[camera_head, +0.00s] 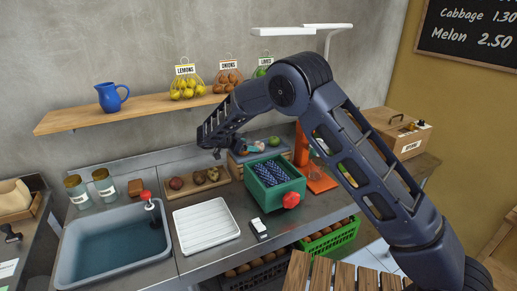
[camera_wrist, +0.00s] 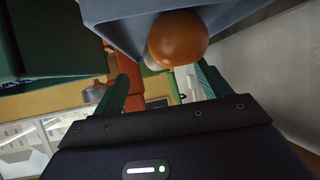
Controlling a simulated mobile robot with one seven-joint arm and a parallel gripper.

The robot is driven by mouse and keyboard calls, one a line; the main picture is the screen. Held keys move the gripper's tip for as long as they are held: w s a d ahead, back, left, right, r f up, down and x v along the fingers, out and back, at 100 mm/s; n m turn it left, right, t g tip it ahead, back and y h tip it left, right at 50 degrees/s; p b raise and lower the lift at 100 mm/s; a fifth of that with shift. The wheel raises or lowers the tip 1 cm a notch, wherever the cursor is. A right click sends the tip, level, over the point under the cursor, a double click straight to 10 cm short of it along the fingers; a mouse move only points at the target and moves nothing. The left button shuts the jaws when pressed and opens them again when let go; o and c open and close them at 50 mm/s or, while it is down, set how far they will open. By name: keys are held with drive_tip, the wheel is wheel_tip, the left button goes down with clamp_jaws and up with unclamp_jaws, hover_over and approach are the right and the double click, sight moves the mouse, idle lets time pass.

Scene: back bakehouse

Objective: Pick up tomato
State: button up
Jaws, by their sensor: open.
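An orange-red round thing, which looks like the tomato (camera_wrist: 178,40), shows in the wrist view at the edge of a blue-grey tray (camera_wrist: 122,12). In the head view I cannot make it out; my arm covers part of that area. My gripper (camera_wrist: 165,88) is open and empty, its two fingers spread below the tomato in the picture and apart from it. In the head view my gripper (camera_head: 217,150) hangs at the left end of the blue tray (camera_head: 280,149), above the counter.

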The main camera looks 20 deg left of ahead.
sight(256, 144)
drive_tip(key=shift+w+r+x, duration=0.1)
drive_tip(key=shift+r+x, duration=0.05)
drive_tip(key=shift+x, duration=1.2)
drive_tip(key=shift+w+r+x, duration=0.1)
drive_tip(key=shift+r+x, duration=0.05)
drive_tip(key=shift+x, duration=1.2)
drive_tip(key=c, duration=1.1)
drive_tip(key=shift+r, duration=0.15)
wheel_tip(256, 144, up, 7)
drive_tip(key=shift+a+r, duration=0.1)
drive_tip(key=s+a, duration=0.9)
drive_tip(key=s, duration=0.6)
drive_tip(key=shift+a+f, duration=0.2)
drive_tip(key=shift+a, duration=0.2)
